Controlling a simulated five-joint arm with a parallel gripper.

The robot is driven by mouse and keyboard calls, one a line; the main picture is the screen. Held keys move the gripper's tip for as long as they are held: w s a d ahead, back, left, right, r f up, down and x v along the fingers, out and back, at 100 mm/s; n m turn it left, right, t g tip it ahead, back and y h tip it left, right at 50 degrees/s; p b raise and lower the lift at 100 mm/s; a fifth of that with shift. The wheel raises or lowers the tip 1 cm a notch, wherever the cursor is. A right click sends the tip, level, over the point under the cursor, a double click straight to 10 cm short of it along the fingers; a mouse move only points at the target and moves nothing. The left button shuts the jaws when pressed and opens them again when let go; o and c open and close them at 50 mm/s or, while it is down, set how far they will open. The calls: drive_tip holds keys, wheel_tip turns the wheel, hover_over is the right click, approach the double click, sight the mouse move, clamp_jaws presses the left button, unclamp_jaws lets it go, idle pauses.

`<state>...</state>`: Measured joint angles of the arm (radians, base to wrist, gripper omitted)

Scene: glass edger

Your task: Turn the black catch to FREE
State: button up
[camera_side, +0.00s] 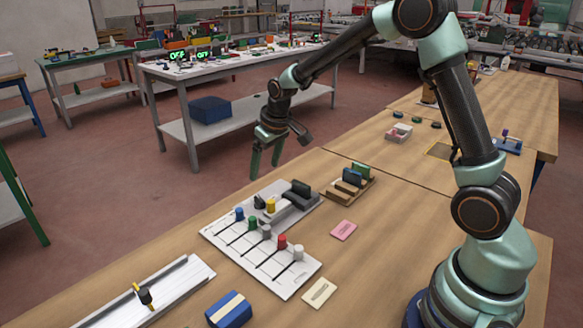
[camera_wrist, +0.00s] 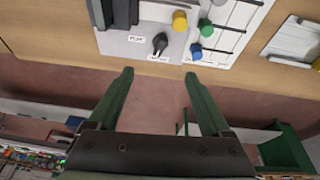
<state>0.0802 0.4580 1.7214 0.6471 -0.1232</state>
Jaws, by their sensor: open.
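The black catch (camera_wrist: 160,43) is a small dark knob on a light grey plate (camera_wrist: 115,43), near the plate's edge in the wrist view. Its narrow end points down towards a small white label (camera_wrist: 158,58). Another white label (camera_wrist: 136,38) lies to its left; I cannot read either label surely. In the side view the catch (camera_side: 259,202) stands at the far left part of the panel. My gripper (camera_side: 266,166) is open and empty, above and beyond the panel's far edge. In the wrist view its green fingers (camera_wrist: 158,74) point towards the catch, apart from it.
A yellow knob (camera_wrist: 180,20) stands close beside the catch. Green, blue, red and grey knobs sit on the slotted white board (camera_side: 245,249). A dark block (camera_side: 300,190) is behind. A wooden rack (camera_side: 348,187) and pink card (camera_side: 344,230) lie to the right.

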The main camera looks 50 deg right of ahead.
sight(260, 198)
drive_tip(key=w+f+n+g, duration=0.1)
drive_tip(key=f+n, duration=0.2)
drive_tip(key=n, duration=0.2)
drive_tip(key=w+f+n+g, duration=0.1)
drive_tip(key=f+n, duration=0.3)
drive_tip(key=n, duration=0.1)
drive_tip(key=w+f+n+g, duration=0.1)
drive_tip(key=f+n, duration=0.3)
drive_tip(key=shift+w+d+f+n+g, duration=0.15)
drive_tip(key=shift+w+d+n+g, duration=0.15)
drive_tip(key=shift+n, duration=0.1)
clamp_jaws()
